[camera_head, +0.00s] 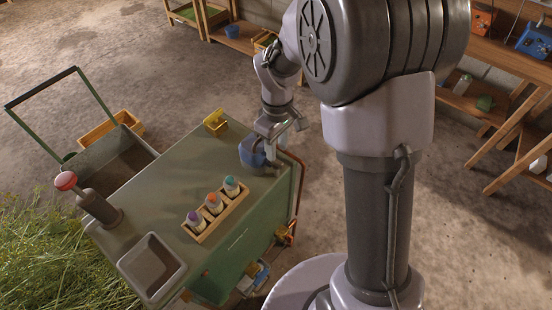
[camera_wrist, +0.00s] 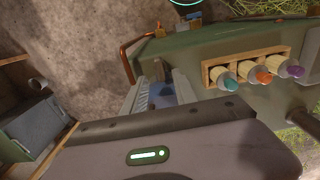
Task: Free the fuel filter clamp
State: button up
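I cannot single out the fuel filter clamp in either view. The green cart (camera_head: 160,185) stands left of my arm, and its top also shows in the wrist view (camera_wrist: 215,120). My gripper (camera_head: 268,145) points down over the cart's right back corner, at a dark blue piece (camera_head: 250,155). In the wrist view the two pale fingers of my gripper (camera_wrist: 162,92) stand apart with the blue piece (camera_wrist: 160,88) between or beyond them. Whether they touch it is hidden. A copper pipe (camera_head: 299,180) runs along the cart's right edge. Orange and blue parts (camera_head: 258,272) show low on its side.
A wooden rack (camera_head: 222,215) with three capped bottles, a grey tray (camera_head: 150,266), a red-knobbed post (camera_head: 95,205) and a yellow bracket (camera_head: 215,121) are on the cart. A wooden bench (camera_head: 500,55) stands at the right. Bare floor (camera_head: 225,80) lies behind the cart.

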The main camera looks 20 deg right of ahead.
aim_at(277, 163)
notch_tip(277, 163, down, 5)
jog(key=shift+r+b, duration=0.1)
jog(key=shift+b, duration=0.45)
grip_shut()
